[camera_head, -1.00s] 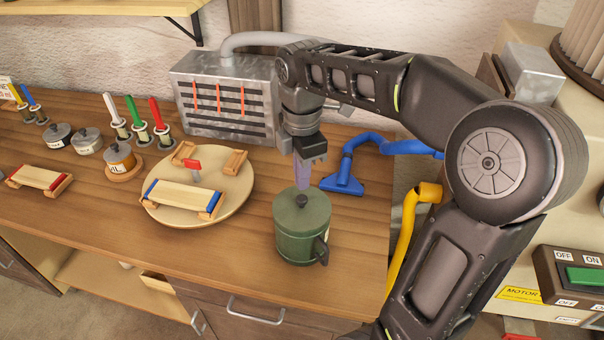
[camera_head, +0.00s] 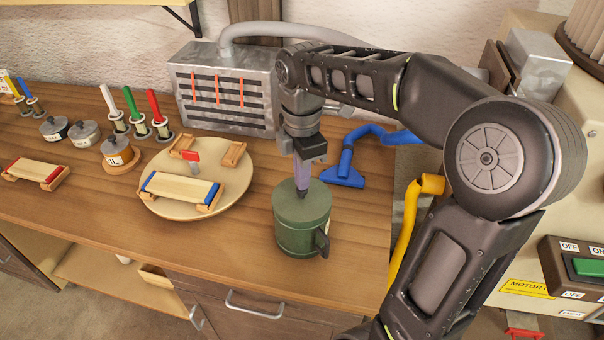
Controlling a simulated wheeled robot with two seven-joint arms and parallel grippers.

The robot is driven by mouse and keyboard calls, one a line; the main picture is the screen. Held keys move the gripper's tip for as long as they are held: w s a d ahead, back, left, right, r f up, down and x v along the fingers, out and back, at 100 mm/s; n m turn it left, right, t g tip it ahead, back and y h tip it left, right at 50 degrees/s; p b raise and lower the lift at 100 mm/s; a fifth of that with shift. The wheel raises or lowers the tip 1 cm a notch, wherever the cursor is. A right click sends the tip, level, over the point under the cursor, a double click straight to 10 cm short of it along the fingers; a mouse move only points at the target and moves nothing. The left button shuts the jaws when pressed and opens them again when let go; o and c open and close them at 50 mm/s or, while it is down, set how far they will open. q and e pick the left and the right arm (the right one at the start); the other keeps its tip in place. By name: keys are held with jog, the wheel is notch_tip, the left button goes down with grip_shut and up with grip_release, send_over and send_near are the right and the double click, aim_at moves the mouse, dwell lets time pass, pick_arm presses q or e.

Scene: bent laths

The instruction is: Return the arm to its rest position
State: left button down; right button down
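My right arm reaches in from the right, and its gripper (camera_head: 303,172) points down just above the green lidded pot (camera_head: 298,230). A narrow purple piece shows below the dark gripper body and tapers toward the black knob on the pot's lid. I cannot tell whether this piece is the fingers or something held, nor whether it touches the knob. The pot stands upright on the wooden bench (camera_head: 225,255), its handle toward the lower right. My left gripper is not in view.
A round board (camera_head: 225,150) with a lath (camera_head: 180,188) on blue-ended blocks stands left of the pot. A metal box (camera_head: 225,85) with a grey hose is behind. A blue nozzle (camera_head: 345,172) lies on the bench behind the pot. Small pots and coloured-handled tools stand farther left.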

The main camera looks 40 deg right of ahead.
jog(key=shift+f, duration=0.35)
jog(key=shift+r, duration=0.1)
jog(key=shift+r+p, duration=1.85)
jog(key=shift+r, duration=1.6)
jog(key=shift+s, duration=0.1)
